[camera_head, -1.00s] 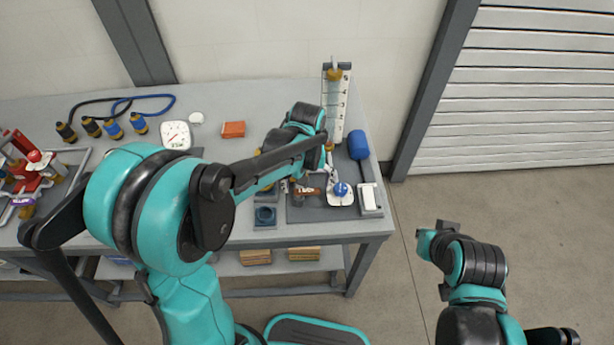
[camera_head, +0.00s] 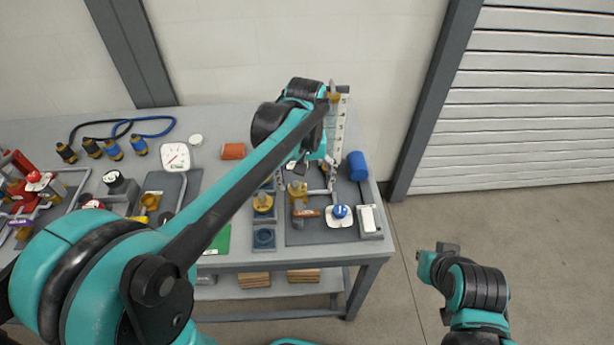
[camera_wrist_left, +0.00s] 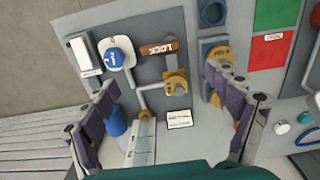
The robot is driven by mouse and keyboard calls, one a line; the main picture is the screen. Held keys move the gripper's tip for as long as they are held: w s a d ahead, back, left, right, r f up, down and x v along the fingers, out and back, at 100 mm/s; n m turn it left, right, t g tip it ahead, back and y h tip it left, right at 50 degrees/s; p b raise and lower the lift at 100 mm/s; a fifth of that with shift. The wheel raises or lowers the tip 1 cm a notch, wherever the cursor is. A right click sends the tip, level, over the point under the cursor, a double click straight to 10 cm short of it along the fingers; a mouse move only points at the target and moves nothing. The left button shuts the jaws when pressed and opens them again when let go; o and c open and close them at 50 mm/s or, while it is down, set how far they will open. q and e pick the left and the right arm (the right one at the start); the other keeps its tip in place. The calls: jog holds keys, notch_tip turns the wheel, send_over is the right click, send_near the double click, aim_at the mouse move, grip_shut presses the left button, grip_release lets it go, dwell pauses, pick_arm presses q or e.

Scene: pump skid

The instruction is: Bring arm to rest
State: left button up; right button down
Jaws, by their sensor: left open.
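My left arm (camera_head: 240,180) reaches in from the left across the table. Its gripper (camera_head: 308,168) hangs open above the pump skid panel (camera_head: 300,236), near the white scale plate. In the left wrist view its two fingers stand wide apart (camera_wrist_left: 170,115) with nothing between them. Below them are a brown LOCK tag (camera_wrist_left: 157,49), a brass valve fitting (camera_wrist_left: 176,82) and a blue knob (camera_wrist_left: 118,56) on a white plate. My right arm (camera_head: 470,290) is at the lower right, off the table; its fingertips are too unclear to read.
A blue cylinder (camera_head: 357,166) and a white box (camera_head: 369,219) stand on the right side of the panel. A gauge (camera_head: 176,157), an orange block (camera_head: 233,151) and several blue and brass fittings lie on the table's back left. Floor right of the table is clear.

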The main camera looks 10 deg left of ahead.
pick_arm(q)
jog(key=s+a+f+m+t, duration=0.1)
jog(key=s+a+t, duration=0.2)
jog(key=s, duration=0.3)
jog(key=s+a+f+m+t, duration=0.1)
jog(key=s+a+m+t, duration=0.1)
jog(key=s, duration=0.5)
jog(key=shift+s+a+f+t, duration=0.15)
jog(key=shift+a+t, duration=0.65)
jog(key=shift+t, duration=0.3)
jog(key=shift+a, duration=0.1)
